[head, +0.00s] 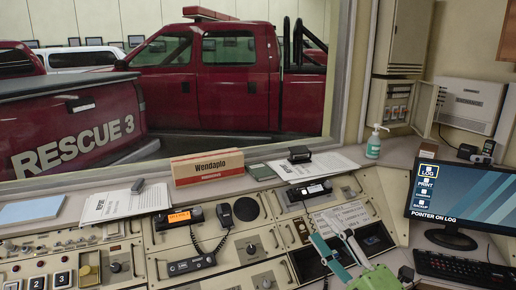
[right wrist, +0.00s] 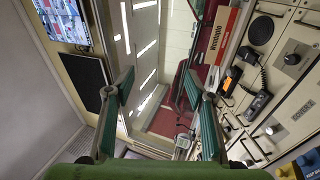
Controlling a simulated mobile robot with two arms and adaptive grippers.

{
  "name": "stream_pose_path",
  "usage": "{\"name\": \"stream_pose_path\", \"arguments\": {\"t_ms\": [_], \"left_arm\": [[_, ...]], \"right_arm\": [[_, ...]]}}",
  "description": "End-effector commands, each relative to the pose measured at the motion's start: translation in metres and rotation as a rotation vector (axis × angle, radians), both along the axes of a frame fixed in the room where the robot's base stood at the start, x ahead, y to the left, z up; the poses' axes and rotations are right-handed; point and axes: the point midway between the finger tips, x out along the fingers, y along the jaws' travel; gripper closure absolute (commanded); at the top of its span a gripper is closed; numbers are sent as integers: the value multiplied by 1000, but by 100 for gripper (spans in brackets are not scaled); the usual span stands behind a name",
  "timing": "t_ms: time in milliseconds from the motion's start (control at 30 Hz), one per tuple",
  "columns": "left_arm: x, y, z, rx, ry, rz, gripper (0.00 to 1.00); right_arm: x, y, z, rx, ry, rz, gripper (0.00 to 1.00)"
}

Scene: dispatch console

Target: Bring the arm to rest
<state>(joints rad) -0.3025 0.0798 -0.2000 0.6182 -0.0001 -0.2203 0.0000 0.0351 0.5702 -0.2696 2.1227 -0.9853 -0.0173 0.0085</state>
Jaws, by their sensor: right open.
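My right gripper (head: 328,234) is at the lower right of the head view, above the right part of the console (head: 232,252). Its green-padded fingers are spread, with nothing between them. In the right wrist view the same open gripper (right wrist: 158,84) shows a finger on each side and an empty gap between. I cannot tell how far it is above the panel. My left gripper is not in view.
A monitor (head: 463,201) and keyboard (head: 464,268) stand to the right of my gripper. A Wendaplo box (head: 208,167), papers (head: 313,165), a radio handset (head: 225,216) and a sanitizer bottle (head: 374,144) are on the console. A window is behind, with red trucks (head: 235,80) beyond.

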Motion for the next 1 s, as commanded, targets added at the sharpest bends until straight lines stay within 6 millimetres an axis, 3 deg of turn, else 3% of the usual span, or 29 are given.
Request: {"name": "stream_pose_path", "arguments": {"t_ms": [167,267,367,500,600,733,933,967,1000], "left_arm": [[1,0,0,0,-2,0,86],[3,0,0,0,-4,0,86],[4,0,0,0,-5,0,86],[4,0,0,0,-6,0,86],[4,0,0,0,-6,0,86],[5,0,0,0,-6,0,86],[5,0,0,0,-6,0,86],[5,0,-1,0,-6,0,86],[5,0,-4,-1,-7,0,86]], "right_arm": [[-2,-70,-58,419,304,-269,50],[-20,-100,-115,613,513,-423,50],[-54,-117,-181,774,747,-573,50],[-118,-115,-258,926,1060,-742,50],[-162,-105,-294,985,1243,-826,50],[-214,-89,-323,1030,1441,-904,50],[-285,-62,-345,1057,1702,-989,50],[-292,-59,-351,1056,1728,-998,50],[-285,-60,-367,1051,1722,-1001,50]]}}
